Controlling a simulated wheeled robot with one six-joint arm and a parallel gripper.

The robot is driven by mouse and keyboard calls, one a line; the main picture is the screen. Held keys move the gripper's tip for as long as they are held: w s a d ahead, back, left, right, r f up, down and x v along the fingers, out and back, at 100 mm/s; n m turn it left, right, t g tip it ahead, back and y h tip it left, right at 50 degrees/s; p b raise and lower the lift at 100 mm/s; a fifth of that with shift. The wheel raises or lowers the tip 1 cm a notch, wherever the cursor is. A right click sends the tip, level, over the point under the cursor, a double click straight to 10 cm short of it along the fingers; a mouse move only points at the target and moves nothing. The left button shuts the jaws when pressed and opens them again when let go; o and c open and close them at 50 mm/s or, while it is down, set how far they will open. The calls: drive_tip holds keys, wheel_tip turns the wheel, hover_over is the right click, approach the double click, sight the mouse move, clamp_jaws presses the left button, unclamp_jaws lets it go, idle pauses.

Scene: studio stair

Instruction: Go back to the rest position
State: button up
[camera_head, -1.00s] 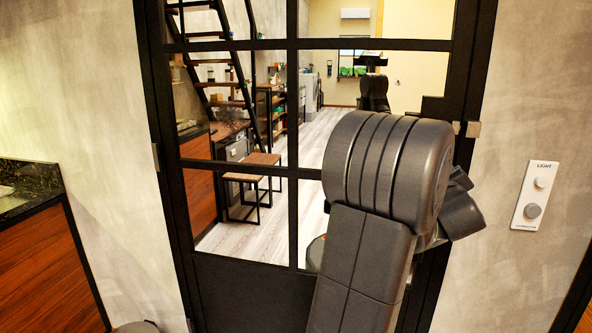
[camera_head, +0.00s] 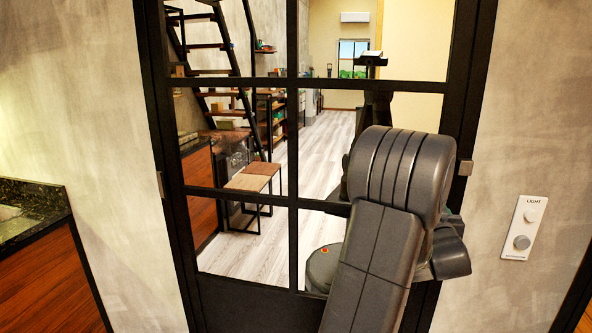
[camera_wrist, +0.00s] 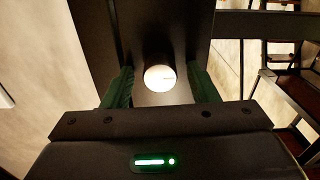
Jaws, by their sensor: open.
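My gripper (camera_wrist: 160,84) shows in the wrist view with its two dark green fingers apart. A pale round knob (camera_wrist: 160,78) on a dark upright shows between the fingers; I cannot tell whether they touch it. In the head view my arm rises in front of the right side of a black-framed glass door (camera_head: 292,130).
A white light panel (camera_head: 524,228) with two round knobs is on the wall right of the door. A dark stone counter (camera_head: 28,208) stands at left. Stairs (camera_head: 215,70) and a stool (camera_head: 254,178) show in the door's glass.

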drive_tip(key=m+p, duration=0.3)
drive_tip(key=p, duration=0.2)
drive_tip(key=shift+r, duration=0.1)
idle(0.3)
